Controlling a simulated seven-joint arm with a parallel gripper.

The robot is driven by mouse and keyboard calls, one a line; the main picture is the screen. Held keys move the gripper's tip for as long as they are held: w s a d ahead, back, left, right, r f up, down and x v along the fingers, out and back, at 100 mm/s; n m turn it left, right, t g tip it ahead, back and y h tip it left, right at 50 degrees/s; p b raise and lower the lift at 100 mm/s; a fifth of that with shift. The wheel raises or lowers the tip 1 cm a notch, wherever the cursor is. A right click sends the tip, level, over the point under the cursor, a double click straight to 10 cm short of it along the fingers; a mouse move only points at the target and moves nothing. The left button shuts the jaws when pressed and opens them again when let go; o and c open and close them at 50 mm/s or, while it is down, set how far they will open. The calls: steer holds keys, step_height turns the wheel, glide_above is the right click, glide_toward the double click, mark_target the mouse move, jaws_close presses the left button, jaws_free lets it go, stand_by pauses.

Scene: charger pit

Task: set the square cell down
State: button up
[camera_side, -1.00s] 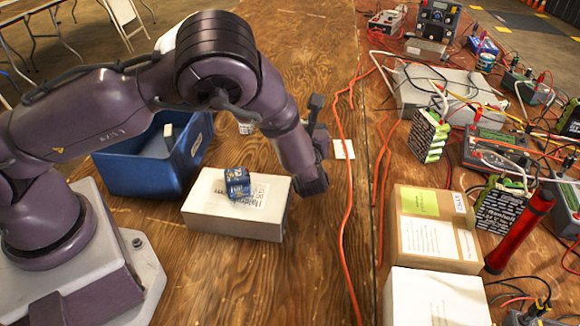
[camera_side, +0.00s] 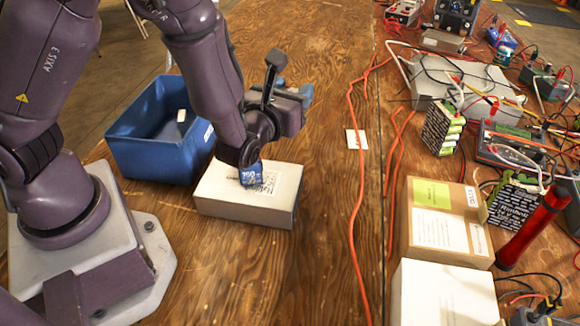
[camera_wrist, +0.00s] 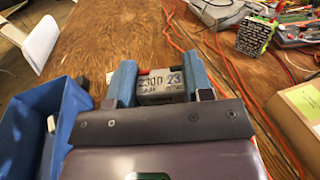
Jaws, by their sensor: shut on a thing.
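My gripper (camera_side: 293,92) is above the wooden table, past the far right corner of the white box, in the side view. In the wrist view its two blue fingers (camera_wrist: 158,70) are shut on a grey, square-edged cell (camera_wrist: 162,88) printed with "2300 23". The cell sits between the fingers, with a little red at its upper left edge. In the side view the cell is hidden by the gripper, and its height above the table cannot be told.
A white card (camera_side: 357,139) lies right. Orange cables (camera_side: 352,215) and cartons (camera_side: 445,225) lie further right.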

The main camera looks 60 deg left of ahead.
steer(key=shift+s+a, duration=0.2)
steer(key=shift+a, duration=0.2)
steer(key=s+a+n+g+y, duration=0.1)
steer(key=a+n+g+y, duration=0.8)
steer(key=a+n+g, duration=0.8)
steer(key=a+f+g, duration=0.1)
steer(key=f+g, duration=0.1)
steer(key=f, duration=0.4)
steer(key=s+a+f+g, duration=0.1)
steer(key=a+f, duration=0.1)
steer(key=f, duration=0.4)
steer(key=a+f+g+h, duration=0.1)
steer(key=f+g, duration=0.1)
steer(key=f, duration=0.5)
steer(key=shift+s+a+g, duration=0.15)
steer(key=shift+s+g, duration=0.05)
steer(key=shift+g, duration=0.1)
